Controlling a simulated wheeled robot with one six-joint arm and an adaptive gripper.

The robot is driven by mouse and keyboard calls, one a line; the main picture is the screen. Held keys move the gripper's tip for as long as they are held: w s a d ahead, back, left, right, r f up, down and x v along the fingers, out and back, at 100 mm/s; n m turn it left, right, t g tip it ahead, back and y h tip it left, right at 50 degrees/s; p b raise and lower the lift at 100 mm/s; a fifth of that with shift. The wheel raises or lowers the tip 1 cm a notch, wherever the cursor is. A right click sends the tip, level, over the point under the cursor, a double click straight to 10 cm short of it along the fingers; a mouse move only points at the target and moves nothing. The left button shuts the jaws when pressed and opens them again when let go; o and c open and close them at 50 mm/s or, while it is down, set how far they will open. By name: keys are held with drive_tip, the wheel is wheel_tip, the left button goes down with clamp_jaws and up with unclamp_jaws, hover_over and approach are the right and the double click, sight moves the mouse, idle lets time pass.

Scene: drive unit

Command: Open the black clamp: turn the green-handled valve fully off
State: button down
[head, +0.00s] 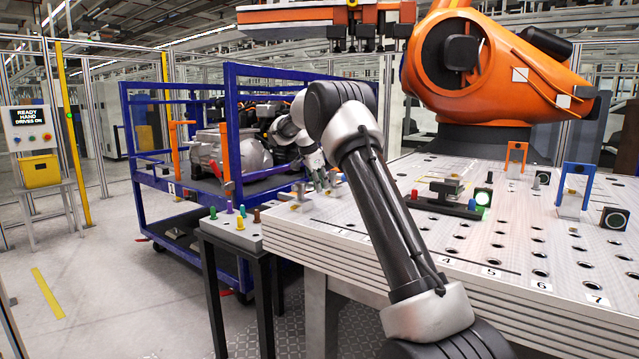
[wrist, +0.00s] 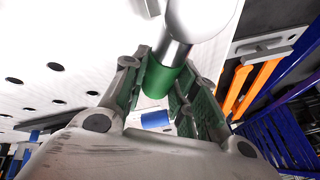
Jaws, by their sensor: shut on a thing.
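My gripper (wrist: 168,95) has its fingers on both sides of a green cylinder (wrist: 158,80), which looks like the green handle. A bright metal shaft (wrist: 175,53) and a large pale rounded part (wrist: 195,15) continue from the cylinder. In the head view my gripper (head: 320,178) is small, low over the far left corner of the perforated table, and the handle cannot be made out. A low black fixture (head: 438,207) with a grey block on top, a red end and a blue end, stands on the table. I cannot tell whether it is the black clamp.
The perforated table (head: 350,220) fills the right side. A green-lit box (head: 483,197), a blue arch (head: 575,185) and an orange arch (head: 516,157) stand on it. A blue-framed cart (head: 228,120) with machinery is behind my arm. Coloured pegs (head: 240,223) stand on a small side table.

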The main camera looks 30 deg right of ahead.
drive_tip(key=s+m, duration=0.1)
drive_tip(key=m+g, duration=0.1)
drive_tip(key=shift+s+a+m+h, duration=0.2)
drive_tip(key=shift+s+m+h, duration=0.1)
drive_tip(key=shift+s+m, duration=0.1)
drive_tip(key=s+m+g, duration=0.1)
drive_tip(key=s+a+m, duration=0.1)
drive_tip(key=m, duration=0.1)
drive_tip(key=shift+m+g, duration=0.3)
drive_tip(key=shift+g, duration=0.1)
drive_tip(key=m, duration=0.1)
drive_tip(key=s+a+m+g, duration=0.1)
drive_tip(key=shift+m, duration=0.4)
drive_tip(key=shift+s+a+m+g, duration=0.35)
drive_tip(key=shift+a+m+g, duration=0.1)
drive_tip(key=shift+m, duration=0.45)
drive_tip(key=shift+s+a+m+g, duration=0.35)
drive_tip(key=shift+a+m+g, duration=0.1)
drive_tip(key=shift+m, duration=0.45)
drive_tip(key=c, duration=1.1)
unclamp_jaws()
drive_tip(key=shift+a, duration=0.1)
